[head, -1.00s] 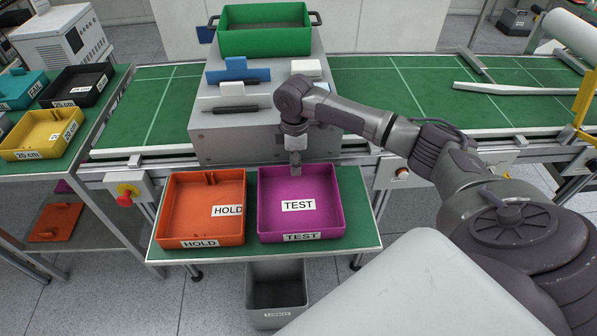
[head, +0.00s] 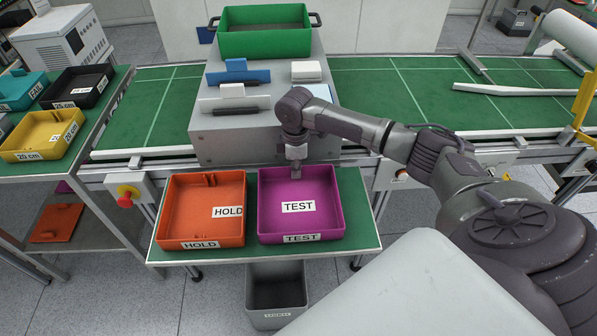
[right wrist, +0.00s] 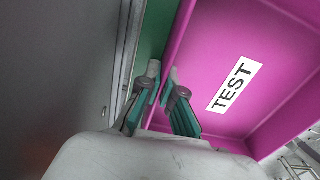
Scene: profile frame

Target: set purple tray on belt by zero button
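The purple tray (head: 318,228), labelled TEST, sits flat on the green-topped shelf in front of the belt (head: 440,92). My right gripper (head: 296,175) points down at the tray's far wall. In the right wrist view, the right gripper's fingers (right wrist: 163,74) straddle the rim of the purple tray (right wrist: 215,65), one inside and one outside. A small gap shows between them, so they look open. My left gripper is not in view. I cannot make out which button is the zero button; a control box with an orange button (head: 402,173) is on the belt frame.
An orange HOLD tray (head: 178,212) sits close left of the purple one. A grey stepped stand (head: 240,146) with a green bin (head: 264,42) blocks the belt behind. A red stop button (head: 124,199) is at left.

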